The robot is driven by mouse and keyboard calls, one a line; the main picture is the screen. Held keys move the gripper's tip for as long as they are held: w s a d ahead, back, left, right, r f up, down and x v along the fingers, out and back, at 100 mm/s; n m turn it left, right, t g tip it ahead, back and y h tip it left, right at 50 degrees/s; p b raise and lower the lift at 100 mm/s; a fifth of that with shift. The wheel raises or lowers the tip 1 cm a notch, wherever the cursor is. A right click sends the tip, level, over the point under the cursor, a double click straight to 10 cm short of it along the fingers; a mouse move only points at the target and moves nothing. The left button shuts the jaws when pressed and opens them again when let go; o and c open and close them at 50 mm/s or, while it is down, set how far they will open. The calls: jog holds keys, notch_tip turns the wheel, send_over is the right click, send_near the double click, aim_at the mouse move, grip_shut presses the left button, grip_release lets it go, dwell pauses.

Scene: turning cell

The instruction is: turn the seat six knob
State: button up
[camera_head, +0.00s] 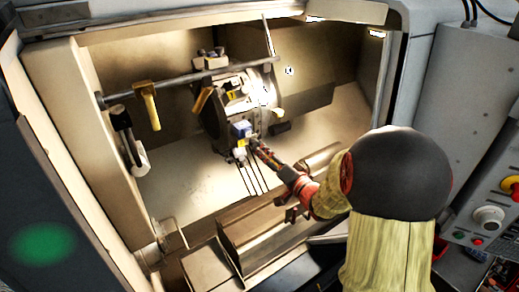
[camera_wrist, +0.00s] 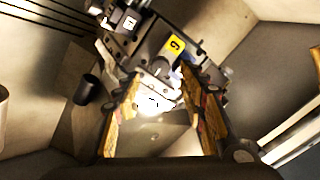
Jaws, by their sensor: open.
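In the wrist view a yellow label (camera_wrist: 176,45) with a dark numeral, reading as a turned 6 or 9, sits on the grey metal tool turret (camera_wrist: 118,42). The turret also shows in the head view (camera_head: 212,122), inside the machine. My gripper (camera_wrist: 161,80) is open, its two fingers spread on either side of a bright, washed-out patch just below the label. A small round metal part shows between the fingertips; I cannot tell for sure that it is the knob, or whether the fingers touch it. In the head view my gripper (camera_head: 252,146) is at the turret's lower front.
A bar with a yellow-handled part (camera_head: 147,104) crosses the cell at left. A dark cylinder (camera_wrist: 88,90) sticks out left of my fingers. A metal ledge (camera_head: 262,238) lies below my arm. The control panel (camera_head: 486,216) is at right. The cell's floor at left looks clear.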

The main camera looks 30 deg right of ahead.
jog(key=s, duration=0.7)
jog(key=shift+s+d, duration=0.15)
jog(key=shift+s, duration=0.05)
